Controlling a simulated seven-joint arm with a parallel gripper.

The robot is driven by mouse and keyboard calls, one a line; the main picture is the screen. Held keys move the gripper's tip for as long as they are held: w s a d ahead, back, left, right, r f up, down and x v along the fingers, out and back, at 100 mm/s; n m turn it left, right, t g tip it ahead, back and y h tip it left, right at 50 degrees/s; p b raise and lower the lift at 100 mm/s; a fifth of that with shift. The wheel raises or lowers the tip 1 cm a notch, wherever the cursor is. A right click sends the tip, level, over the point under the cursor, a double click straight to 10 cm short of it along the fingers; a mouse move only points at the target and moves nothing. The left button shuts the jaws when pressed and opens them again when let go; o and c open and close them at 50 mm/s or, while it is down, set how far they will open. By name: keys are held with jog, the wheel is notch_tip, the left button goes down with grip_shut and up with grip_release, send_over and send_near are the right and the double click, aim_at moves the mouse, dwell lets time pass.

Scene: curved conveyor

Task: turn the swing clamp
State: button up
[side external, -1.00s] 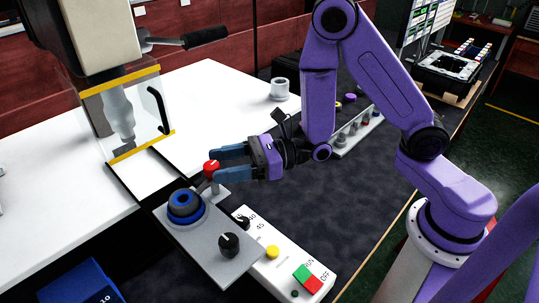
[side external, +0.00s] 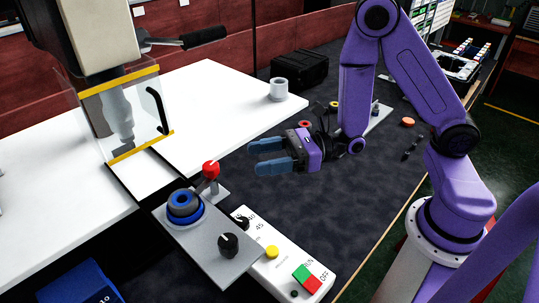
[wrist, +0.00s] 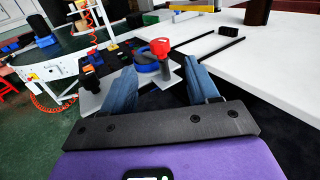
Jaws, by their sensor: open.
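The swing clamp (side external: 210,171) has a red knob on a grey post and stands at the far corner of a grey plate (side external: 222,244), beside a blue and grey ring-shaped part (side external: 185,205). The clamp also shows in the wrist view (wrist: 161,47), between and beyond the fingertips. My gripper (side external: 257,157) has blue fingers. It is open and empty, apart from the clamp, to its upper right in the side view. My fingers also show in the wrist view (wrist: 159,68). The turn of the clamp's arm is too small to tell clearly.
A white control box (side external: 285,265) with yellow, green and red buttons lies right of the plate. A black knob (side external: 228,244) rises from the plate. A machine with a clear guard (side external: 140,115) stands at left. A grey cup (side external: 279,89) stands on the white table. The dark mat below my gripper is clear.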

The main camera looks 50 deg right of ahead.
jog(key=shift+s+d, duration=0.25)
jog(key=shift+d, duration=0.1)
jog(key=n+g+y, duration=0.3)
jog(key=n+g, duration=0.3)
jog(key=g, duration=0.3)
send_near(211, 165)
jog(key=a, duration=1)
jog(key=shift+w+a+f, duration=0.1)
jog(key=shift+f, duration=0.05)
jog(key=shift+c, duration=0.2)
jog(key=c, duration=0.9)
